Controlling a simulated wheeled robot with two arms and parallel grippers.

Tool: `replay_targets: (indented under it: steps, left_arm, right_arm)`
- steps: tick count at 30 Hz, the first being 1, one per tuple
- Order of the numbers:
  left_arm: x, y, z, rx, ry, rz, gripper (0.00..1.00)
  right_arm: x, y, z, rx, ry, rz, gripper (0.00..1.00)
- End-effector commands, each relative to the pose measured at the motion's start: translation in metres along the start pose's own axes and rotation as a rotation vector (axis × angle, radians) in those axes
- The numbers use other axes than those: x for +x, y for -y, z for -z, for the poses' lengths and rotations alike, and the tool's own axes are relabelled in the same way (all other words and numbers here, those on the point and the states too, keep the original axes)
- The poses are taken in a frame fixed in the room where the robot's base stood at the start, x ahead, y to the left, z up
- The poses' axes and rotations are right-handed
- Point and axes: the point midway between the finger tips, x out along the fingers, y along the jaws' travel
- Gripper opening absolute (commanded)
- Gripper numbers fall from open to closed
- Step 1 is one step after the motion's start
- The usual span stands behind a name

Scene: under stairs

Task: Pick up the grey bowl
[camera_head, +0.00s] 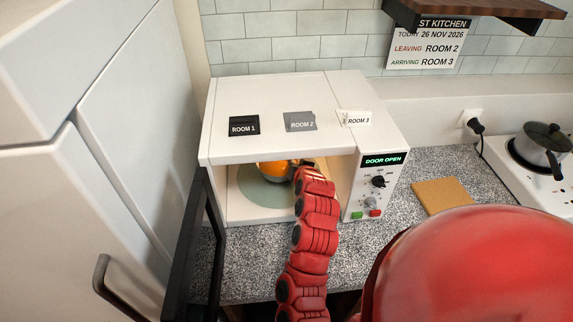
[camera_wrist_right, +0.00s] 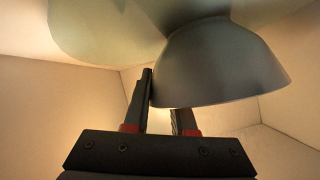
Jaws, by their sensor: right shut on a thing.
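The grey bowl (camera_wrist_right: 225,62) shows upside down in the wrist view, standing on the pale round plate (camera_wrist_right: 90,35) of the oven. My right gripper (camera_head: 306,166) reaches in from the front at the bowl's right side. In the wrist view my right gripper (camera_wrist_right: 163,95) is shut on the bowl's wall at the rim, one finger outside, the other partly hidden by the bowl. My left gripper is out of view.
The microwave's opening is bounded by its top, side walls and control panel (camera_head: 375,190); its dark door (camera_head: 205,245) hangs open at left. A cork board (camera_head: 443,196) lies on the speckled counter, and a pot (camera_head: 541,146) stands on the hob at right.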

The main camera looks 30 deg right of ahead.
Motion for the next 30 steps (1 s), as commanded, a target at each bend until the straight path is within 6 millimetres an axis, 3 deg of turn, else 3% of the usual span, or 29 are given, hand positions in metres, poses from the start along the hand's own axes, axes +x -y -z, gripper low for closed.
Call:
replay_targets:
  steps: [1,8,19,26,30]
  left_arm:
    - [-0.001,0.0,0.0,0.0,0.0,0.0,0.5]
    - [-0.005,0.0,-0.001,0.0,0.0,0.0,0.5]
    - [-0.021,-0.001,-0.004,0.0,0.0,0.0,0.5]
    - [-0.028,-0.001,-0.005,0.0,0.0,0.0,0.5]
    - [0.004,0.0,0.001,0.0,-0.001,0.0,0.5]
  right_arm:
    - [0.002,-0.001,-0.008,-0.004,0.017,-0.003,0.0]
    - [0.0,0.001,-0.003,-0.005,0.016,-0.003,0.0]
    - [-0.015,0.011,0.026,-0.003,0.0,0.0,0.0]
    - [-0.038,0.019,0.013,-0.004,0.002,0.001,0.0]
    - [-0.055,0.026,0.013,-0.002,0.009,0.0,0.0]
